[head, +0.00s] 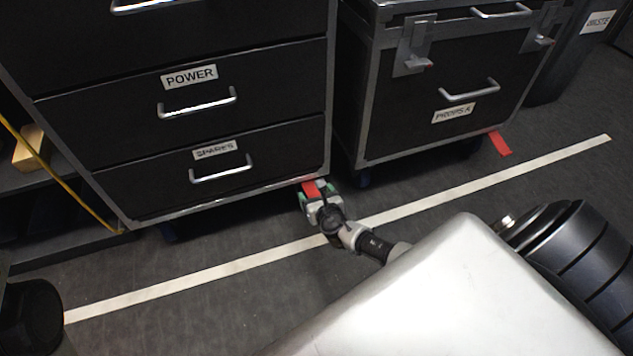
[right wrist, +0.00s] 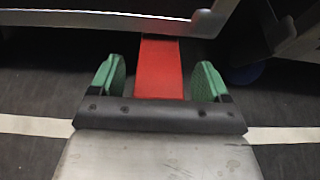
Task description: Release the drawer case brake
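The drawer case (head: 190,125) is black with a metal frame and drawers labelled POWER and SPARES. Its red brake pedal (head: 309,188) sticks out under the lower right corner, near the floor. In the right wrist view the red pedal (right wrist: 160,68) lies between the two green fingertips. My right gripper (head: 313,196) is at the pedal. Its fingers (right wrist: 160,80) are open, with a gap on each side of the pedal. The near end of the pedal is hidden behind the gripper body. My left gripper is not in view.
A second black case (head: 430,115) labelled PROPS A stands to the right, with its own red pedal (head: 500,143). A bin labelled WASTE (head: 570,60) stands beyond it. A white tape line (head: 250,260) crosses the grey floor in front. A yellow cable (head: 50,170) hangs at the left.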

